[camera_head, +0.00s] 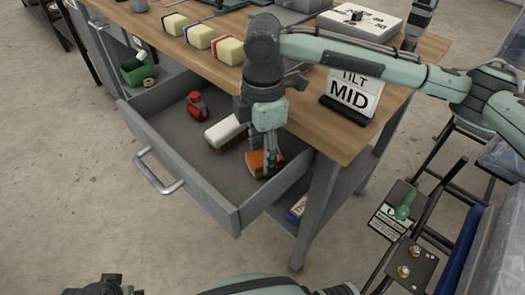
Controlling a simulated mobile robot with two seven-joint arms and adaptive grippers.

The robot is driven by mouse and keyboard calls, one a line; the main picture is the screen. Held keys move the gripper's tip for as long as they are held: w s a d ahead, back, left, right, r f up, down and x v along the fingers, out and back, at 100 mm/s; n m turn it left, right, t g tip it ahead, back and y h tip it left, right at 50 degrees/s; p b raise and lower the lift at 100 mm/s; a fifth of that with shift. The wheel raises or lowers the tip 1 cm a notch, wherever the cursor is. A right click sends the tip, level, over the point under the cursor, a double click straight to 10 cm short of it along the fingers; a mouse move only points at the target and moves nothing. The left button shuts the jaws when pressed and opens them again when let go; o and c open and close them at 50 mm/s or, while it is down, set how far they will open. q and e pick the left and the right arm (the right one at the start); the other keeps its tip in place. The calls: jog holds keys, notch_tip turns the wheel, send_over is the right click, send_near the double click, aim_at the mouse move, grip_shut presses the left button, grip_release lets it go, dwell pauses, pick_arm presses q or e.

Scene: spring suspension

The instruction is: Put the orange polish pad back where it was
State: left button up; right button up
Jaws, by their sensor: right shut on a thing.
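The orange polish pad (259,163) is inside the open grey drawer (178,170), near its right wall. My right gripper (267,158) points down into the drawer and is shut on the pad, with its fingers covering part of it. I cannot tell whether the pad touches the drawer floor. My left gripper (100,287) is only partly in view at the bottom left edge, and its fingers are hidden.
In the drawer are a white-topped brush (226,131) and a red object (197,107). The wooden bench top (300,115) above holds several cream blocks and a "TILT MID" sign (350,92). The drawer's front left floor is clear.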

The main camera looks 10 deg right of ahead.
aim_at(262, 157)
pick_arm(q)
jog(key=shift+s+f, duration=0.1)
jog(key=shift+f, duration=0.25)
pick_arm(e)
jog(key=o, duration=1)
jog(key=shift+f, duration=0.1)
notch_tip(262, 157, up, 3)
pick_arm(q)
jog(key=shift+w+d+f+p, duration=0.1)
jog(key=shift+f+p, duration=0.25)
jog(key=shift+f, duration=0.3)
jog(key=shift+w+d+f+p, duration=0.1)
jog(key=shift+f+p, duration=0.2)
jog(key=shift+f, duration=0.3)
pick_arm(e)
jog(key=shift+r, duration=4.65)
pick_arm(q)
jog(key=shift+s, duration=0.1)
